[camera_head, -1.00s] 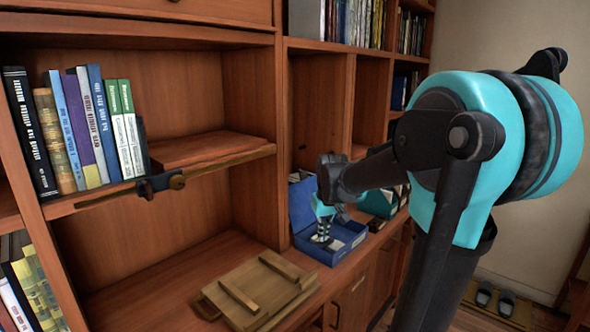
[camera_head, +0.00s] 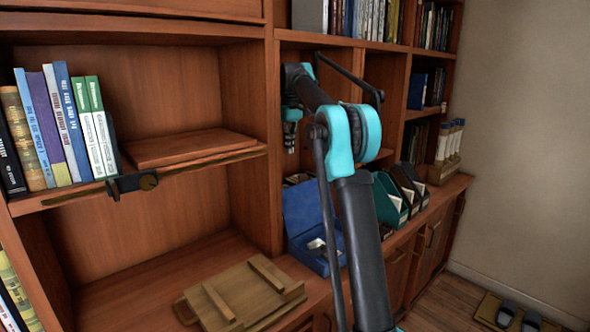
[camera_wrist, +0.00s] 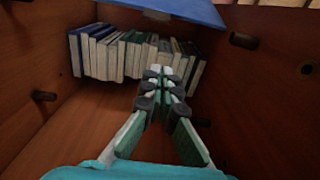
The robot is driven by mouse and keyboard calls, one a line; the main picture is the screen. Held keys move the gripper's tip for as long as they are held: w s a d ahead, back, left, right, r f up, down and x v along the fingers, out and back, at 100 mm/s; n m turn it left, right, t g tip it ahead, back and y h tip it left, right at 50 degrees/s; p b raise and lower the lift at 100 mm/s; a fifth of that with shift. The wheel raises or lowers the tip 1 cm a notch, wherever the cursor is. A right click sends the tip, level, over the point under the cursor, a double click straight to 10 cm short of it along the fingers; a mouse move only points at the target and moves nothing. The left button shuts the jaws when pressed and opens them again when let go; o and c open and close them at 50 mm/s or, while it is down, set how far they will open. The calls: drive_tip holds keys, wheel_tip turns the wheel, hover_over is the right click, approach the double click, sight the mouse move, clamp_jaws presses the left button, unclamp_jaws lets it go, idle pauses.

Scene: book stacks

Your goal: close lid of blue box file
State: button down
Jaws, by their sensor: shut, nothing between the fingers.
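The blue box file (camera_head: 322,262) stands on the ledge right of the upright divider, with its lid (camera_head: 303,208) raised and pale contents showing inside. My arm partly covers its right side. My gripper (camera_head: 290,140) is above the box file, apart from it, in front of the cubby. In the wrist view my gripper (camera_wrist: 162,78) is shut and empty, its fingertips together. A blue panel (camera_wrist: 170,9) crosses the top of the wrist view; I cannot tell for sure that it is the lid.
Teal and dark file holders (camera_head: 388,200) stand right of the box file. A wooden board with battens (camera_head: 245,298) lies on the ledge to the left. A row of books (camera_wrist: 130,52) shows in the wrist view.

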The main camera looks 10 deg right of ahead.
wheel_tip(320, 180, down, 10)
drive_tip(key=shift+s+d+r, duration=0.35)
drive_tip(key=shift+s+d, duration=0.1)
drive_tip(key=shift+s, duration=0.3)
drive_tip(key=shift+s+d+r, duration=0.35)
drive_tip(key=shift+s+d, duration=0.1)
drive_tip(key=shift+s, duration=0.25)
drive_tip(key=shift+d, duration=0.1)
